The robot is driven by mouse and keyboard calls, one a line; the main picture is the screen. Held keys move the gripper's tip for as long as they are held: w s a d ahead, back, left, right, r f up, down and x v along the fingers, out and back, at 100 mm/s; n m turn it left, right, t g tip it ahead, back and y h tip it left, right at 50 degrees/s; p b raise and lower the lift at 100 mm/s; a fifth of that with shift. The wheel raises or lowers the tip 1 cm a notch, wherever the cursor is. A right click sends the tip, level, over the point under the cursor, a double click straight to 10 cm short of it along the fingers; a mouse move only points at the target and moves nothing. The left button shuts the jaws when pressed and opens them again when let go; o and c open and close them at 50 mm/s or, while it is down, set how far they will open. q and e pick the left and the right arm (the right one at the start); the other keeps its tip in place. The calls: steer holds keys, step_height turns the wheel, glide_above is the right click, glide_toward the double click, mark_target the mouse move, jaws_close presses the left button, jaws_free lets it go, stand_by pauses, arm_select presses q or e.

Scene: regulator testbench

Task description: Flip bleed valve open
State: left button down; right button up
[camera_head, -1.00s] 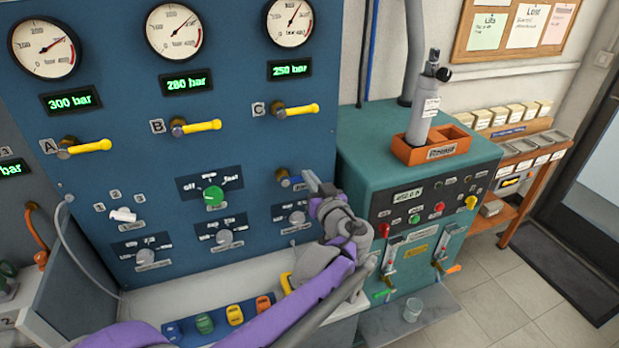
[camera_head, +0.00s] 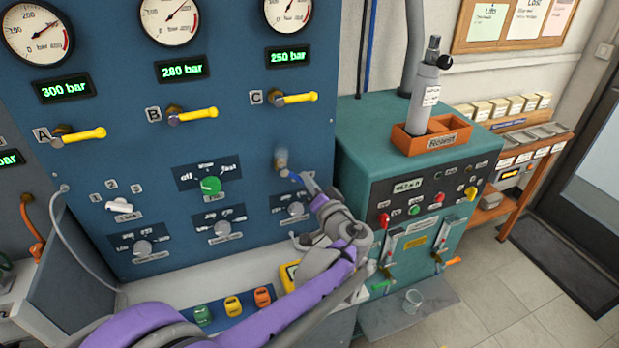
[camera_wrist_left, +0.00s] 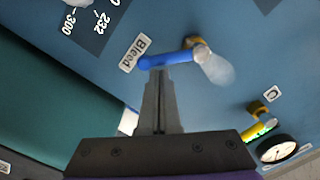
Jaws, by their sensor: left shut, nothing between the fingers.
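The bleed valve has a brass body (camera_head: 281,163) on the blue panel below gauge C's yellow lever. Its blue handle (camera_head: 289,175) points down and to the right in the head view. A faint white plume shows at the valve in both views. In the left wrist view the blue handle (camera_wrist_left: 165,60) runs from the brass fitting toward the "Bleed" label (camera_wrist_left: 134,54). My left gripper (camera_wrist_left: 158,76) is shut and empty, its fingertips right at the handle; I cannot tell whether they touch. In the head view my left gripper (camera_head: 305,186) is at the handle's lower end. My right gripper is not in view.
Yellow levers A (camera_head: 78,135), B (camera_head: 192,115) and C (camera_head: 297,98) stick out above. A green knob (camera_head: 211,186) and grey knobs (camera_head: 222,228) sit left and below. A teal cabinet (camera_head: 365,130) stands close on the right.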

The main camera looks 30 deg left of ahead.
arm_select(q)
steer(key=f+m, duration=0.1)
steer(key=m, duration=0.1)
steer(key=s+a+f+m+b, duration=0.1)
steer(key=m, duration=0.2)
steer(key=s+a+f+m+b, duration=0.1)
steer(key=m, duration=0.1)
steer(key=shift+s+m+y, duration=0.15)
steer(key=shift+m+y, duration=0.15)
steer(key=shift+m, duration=0.1)
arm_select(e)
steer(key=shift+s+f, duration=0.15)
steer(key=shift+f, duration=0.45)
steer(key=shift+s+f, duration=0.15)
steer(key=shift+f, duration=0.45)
arm_select(q)
steer(key=shift+s+f, duration=0.1)
